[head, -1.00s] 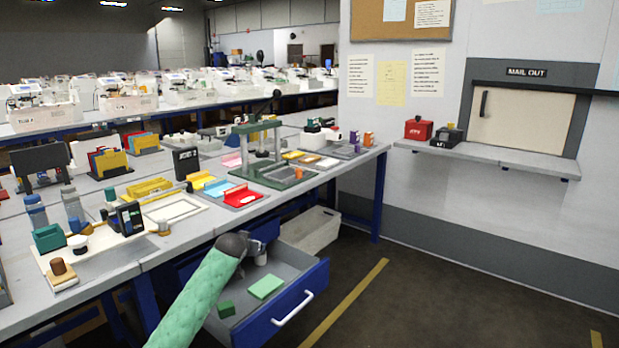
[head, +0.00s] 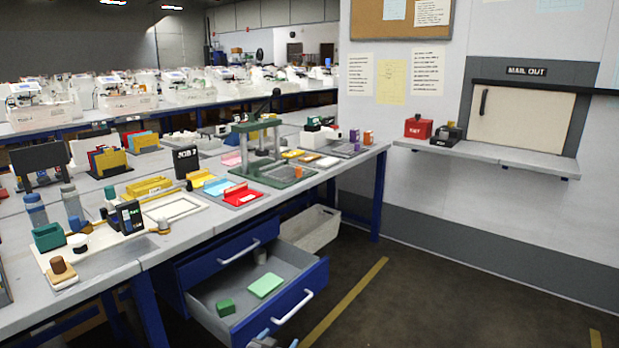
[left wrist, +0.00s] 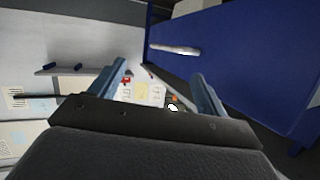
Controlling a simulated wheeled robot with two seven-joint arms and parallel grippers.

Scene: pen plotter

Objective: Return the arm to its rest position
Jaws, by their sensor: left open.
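My left gripper (head: 275,340) shows only in part at the bottom edge of the head view, just in front of the open drawer. In the left wrist view its two blue-grey fingers (left wrist: 157,88) stand wide apart with nothing held between them. The open drawer (head: 300,301) has a blue front with a white handle, and a blue panel with a pale handle (left wrist: 175,49) fills the upper right of the wrist view. My right gripper is not seen.
The workbench (head: 215,222) above the drawer carries a green press (head: 262,150), coloured trays and a plotter-like device (head: 131,217). A pale bin (head: 312,231) stands under the bench. The floor (head: 440,300) to the right is clear.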

